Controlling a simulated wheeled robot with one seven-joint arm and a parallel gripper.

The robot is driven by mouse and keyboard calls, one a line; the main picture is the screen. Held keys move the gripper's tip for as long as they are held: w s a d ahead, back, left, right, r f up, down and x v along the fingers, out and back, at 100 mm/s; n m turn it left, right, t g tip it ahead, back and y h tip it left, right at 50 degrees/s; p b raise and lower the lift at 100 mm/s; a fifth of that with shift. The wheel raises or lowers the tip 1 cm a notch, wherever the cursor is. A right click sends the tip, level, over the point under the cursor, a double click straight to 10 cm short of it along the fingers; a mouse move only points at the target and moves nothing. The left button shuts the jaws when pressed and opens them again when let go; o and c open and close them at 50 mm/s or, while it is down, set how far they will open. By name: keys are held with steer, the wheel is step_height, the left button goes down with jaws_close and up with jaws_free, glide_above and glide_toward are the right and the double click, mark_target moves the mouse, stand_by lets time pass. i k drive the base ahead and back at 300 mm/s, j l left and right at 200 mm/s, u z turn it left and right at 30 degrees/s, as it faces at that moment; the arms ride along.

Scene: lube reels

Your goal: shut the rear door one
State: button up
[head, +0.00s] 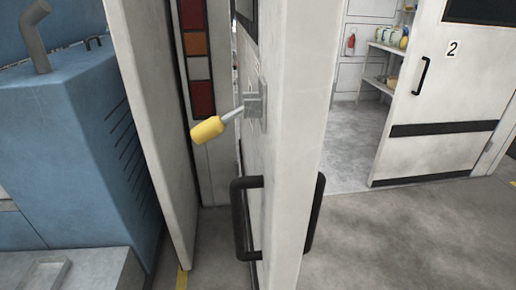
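A white door (300,130) stands open in the middle, seen nearly edge-on, so its number is not visible; I cannot confirm it is rear door one. It has a black pull handle (240,220) on its left face and another black handle (314,212) on its right face. A lever with a yellow grip (207,130) sticks out to the left from a metal bracket (256,103) on the left face. My gripper is not in view.
Left of the door are a white panel (150,130), a red and orange light strip (196,43) and a blue machine (75,140). A door marked 2 (452,85) stands at right beside an opening with shelves (383,80). The floor (410,235) at lower right is clear.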

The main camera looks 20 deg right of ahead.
mark_target(287, 50)
steer(key=i+j+z, duration=0.1)
steer(key=j, duration=0.2)
steer(key=i+j+z, duration=0.25)
steer(key=j, duration=0.3)
steer(key=i+j+z, duration=0.1)
steer(key=j, duration=0.25)
steer(key=i, duration=0.1)
